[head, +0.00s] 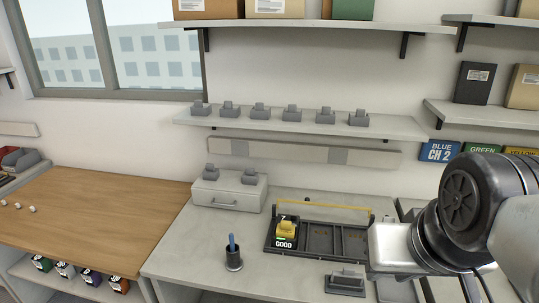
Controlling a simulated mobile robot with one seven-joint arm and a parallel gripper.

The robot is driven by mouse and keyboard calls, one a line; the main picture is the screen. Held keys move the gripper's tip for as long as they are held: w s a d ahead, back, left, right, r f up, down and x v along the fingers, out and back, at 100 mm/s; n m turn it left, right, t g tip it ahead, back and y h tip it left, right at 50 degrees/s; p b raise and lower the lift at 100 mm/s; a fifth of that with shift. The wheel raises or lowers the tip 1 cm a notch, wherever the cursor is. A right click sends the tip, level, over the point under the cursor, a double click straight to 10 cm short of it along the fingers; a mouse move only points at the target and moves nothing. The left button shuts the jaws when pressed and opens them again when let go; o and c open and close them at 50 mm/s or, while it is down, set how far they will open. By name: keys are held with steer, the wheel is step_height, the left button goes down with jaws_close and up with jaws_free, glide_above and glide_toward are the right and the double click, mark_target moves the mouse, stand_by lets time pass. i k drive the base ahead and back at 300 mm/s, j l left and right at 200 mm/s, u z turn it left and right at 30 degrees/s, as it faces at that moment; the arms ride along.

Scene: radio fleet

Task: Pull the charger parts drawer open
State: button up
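A small light-grey drawer unit (228,191) stands on the grey bench against the back wall, left of centre. Its front looks flush, and a thin bar handle (221,205) is on it. My gripper (392,262) is at the right of the view, over the right part of the bench, well apart from the drawer. Its pale body shows, but its fingers cannot be made out, so open or shut is unclear.
A dark tray (284,252) with a yellow radio (287,229) marked GOOD lies right of the drawer. A dark cup (233,262) with a blue pen stands in front. A grey charger (345,281) lies near my gripper. A shelf (290,124) holds several grey parts above.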

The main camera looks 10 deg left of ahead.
mark_target(214, 199)
steer(key=j+u, duration=0.1)
steer(key=j, duration=0.45)
steer(key=i+j, duration=0.15)
steer(key=j, duration=0.4)
steer(key=i+j+u, duration=0.15)
steer(key=i+j, duration=0.4)
steer(key=j, duration=0.1)
